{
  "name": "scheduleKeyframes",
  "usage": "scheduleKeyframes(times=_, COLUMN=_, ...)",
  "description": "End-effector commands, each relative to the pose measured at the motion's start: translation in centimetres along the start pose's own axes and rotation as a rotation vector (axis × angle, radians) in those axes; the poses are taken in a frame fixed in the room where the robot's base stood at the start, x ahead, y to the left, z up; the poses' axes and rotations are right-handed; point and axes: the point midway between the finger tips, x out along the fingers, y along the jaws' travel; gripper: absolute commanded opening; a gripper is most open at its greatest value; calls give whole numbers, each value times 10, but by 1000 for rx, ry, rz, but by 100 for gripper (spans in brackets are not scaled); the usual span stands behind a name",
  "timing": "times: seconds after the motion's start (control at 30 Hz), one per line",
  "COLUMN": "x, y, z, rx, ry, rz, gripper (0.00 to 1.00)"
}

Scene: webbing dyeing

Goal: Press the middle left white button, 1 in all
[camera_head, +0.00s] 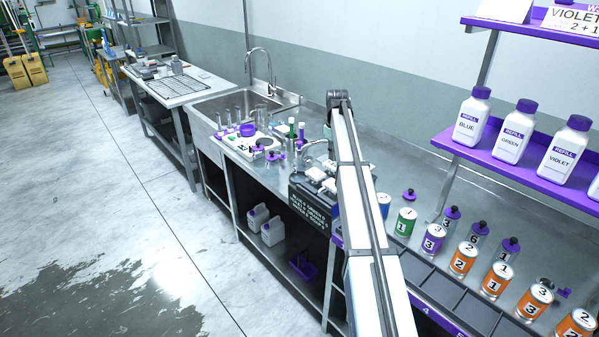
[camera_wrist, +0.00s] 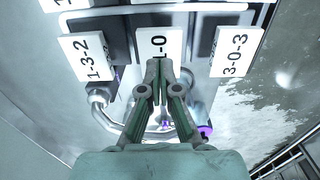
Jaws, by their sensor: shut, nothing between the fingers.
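In the wrist view, white plates with black numbers sit on a dark unit. One reads 1-3-2 (camera_wrist: 87,57) at left, one reads 3-0-3 (camera_wrist: 236,50) at right, and a middle one (camera_wrist: 172,47) shows "1-0", its rest hidden by my fingers. My gripper (camera_wrist: 158,66) is shut and empty, its tips over the lower part of the middle plate; I cannot tell whether they touch it. In the head view, white blocks (camera_head: 316,174) sit on top of the dark unit (camera_head: 309,207) with a text panel. My arm hides part of the unit, and my gripper is not clear there.
A curved metal pipe (camera_wrist: 99,101) runs close to my fingers in the wrist view. Numbered cans (camera_head: 464,258) and bottles stand right of my arm, below a purple shelf (camera_head: 520,157). A sink (camera_head: 222,108) and glassware are behind the unit. The floor at left is clear.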

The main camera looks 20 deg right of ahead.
Motion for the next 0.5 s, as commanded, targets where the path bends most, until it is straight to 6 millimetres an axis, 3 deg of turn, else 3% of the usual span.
scheduleKeyframes(times=0.5, x=6, y=0, z=0, rx=0, ry=0, rz=0, gripper=0)
